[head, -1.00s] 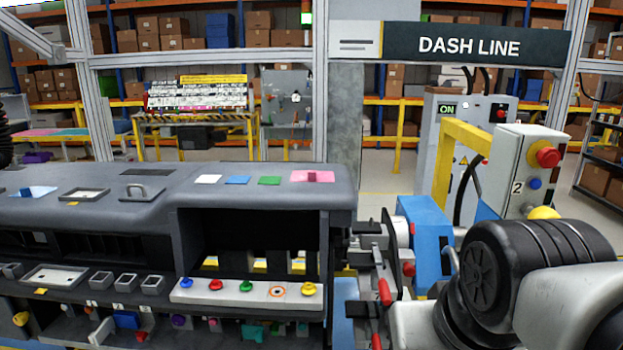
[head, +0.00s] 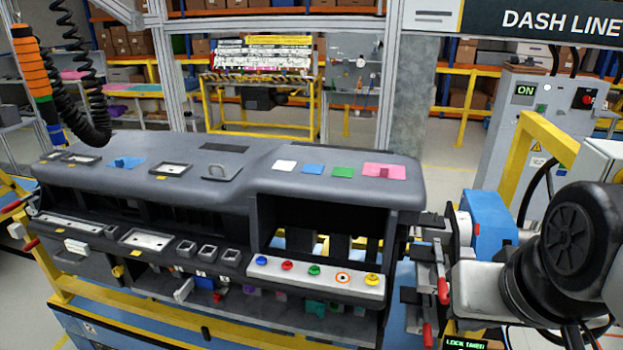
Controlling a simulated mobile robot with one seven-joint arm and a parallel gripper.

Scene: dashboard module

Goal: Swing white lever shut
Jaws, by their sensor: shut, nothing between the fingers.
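The white lever (head: 183,290) sticks out at the lower front of the dark grey dashboard module (head: 200,215), below the row of small square frames, left of a small blue piece. It stands out from the front at an angle, and its pivot is too small to make out. My gripper is not in view. Only part of my arm, black and light grey, shows at the right edge, well to the right of the lever and apart from it.
A white strip with coloured knobs (head: 316,280) crosses the module's right front. Red-handled clamps (head: 443,290) and a blue block (head: 488,222) stand at its right end, close to my arm. A yellow rail (head: 250,335) runs along the front below. A coiled black cable hangs at upper left.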

